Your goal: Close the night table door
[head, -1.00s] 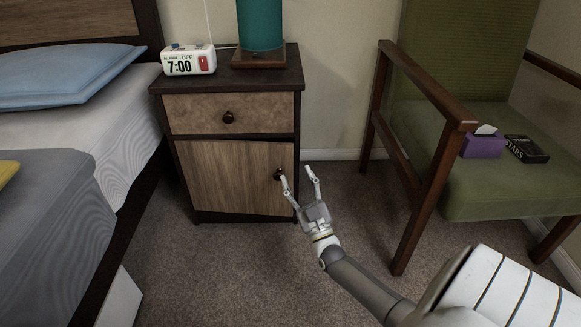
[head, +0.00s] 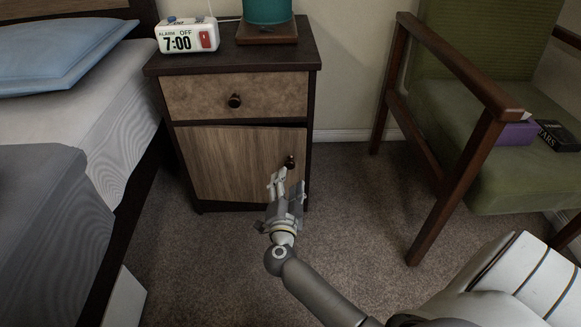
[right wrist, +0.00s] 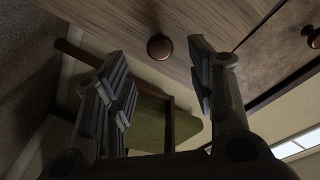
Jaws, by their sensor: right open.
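The night table (head: 313,100) stands beside the bed, with a drawer (head: 200,97) on top and a wooden door (head: 225,160) below. The door looks slightly ajar on its right side, with a dark gap along its top. Its round dark knob (head: 291,162) is near the upper right corner. My right gripper (head: 287,178) is open in front of the door, just below the knob. In the right wrist view the door knob (right wrist: 160,46) appears between the tips of the open fingers (right wrist: 158,58), and I see no contact. My left gripper is out of view.
An alarm clock (head: 187,36) and a teal lamp (head: 267,12) stand on the night table. The bed (head: 120,150) is at the left. A green armchair (head: 478,130) with a purple box (head: 514,133) is at the right. Carpet (head: 365,215) between is clear.

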